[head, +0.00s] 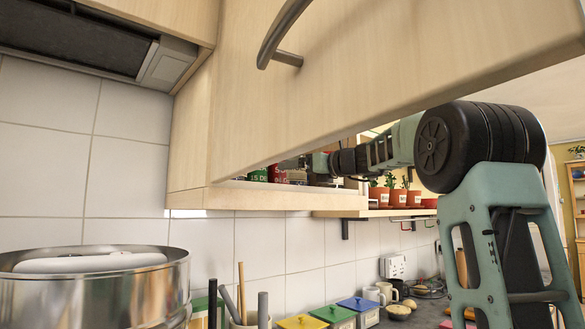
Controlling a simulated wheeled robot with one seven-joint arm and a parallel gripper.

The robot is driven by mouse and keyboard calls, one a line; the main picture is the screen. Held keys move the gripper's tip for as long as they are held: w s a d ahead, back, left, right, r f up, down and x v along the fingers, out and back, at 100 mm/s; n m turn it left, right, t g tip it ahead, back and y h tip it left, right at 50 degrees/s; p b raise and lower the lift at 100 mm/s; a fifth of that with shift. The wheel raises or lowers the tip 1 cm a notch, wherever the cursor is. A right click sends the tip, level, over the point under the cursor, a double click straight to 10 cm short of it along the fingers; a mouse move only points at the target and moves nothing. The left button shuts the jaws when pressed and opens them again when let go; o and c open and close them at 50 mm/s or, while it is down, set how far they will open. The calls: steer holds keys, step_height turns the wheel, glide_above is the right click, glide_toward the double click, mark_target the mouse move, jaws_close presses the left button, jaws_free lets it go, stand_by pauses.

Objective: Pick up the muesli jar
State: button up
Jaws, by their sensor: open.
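I cannot make out the muesli jar for certain. In the head view a red container (278,174) and a green container (258,176) with white lettering show in the narrow gap below the raised cabinet door. My arm reaches from the right under the door into the wall cabinet. My gripper (293,163) is at the containers, close to the red one, and is open. The door edge hides most of the gripper and the upper parts of the containers. I cannot tell whether it touches anything.
The raised cabinet door (400,60) hangs low over my arm. The cabinet floor (265,198) lies just below it. Potted cacti (390,194) stand on a shelf to the right. A metal pot (95,290) is at lower left; colored-lid boxes (333,314) stand below.

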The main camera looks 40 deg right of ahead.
steer(key=w+p, duration=0.1)
steer(key=w, duration=0.3)
steer(key=shift+w+a, duration=0.15)
steer(key=shift+w, duration=0.2)
steer(key=shift+f, duration=0.1)
steer(key=c, duration=1.2)
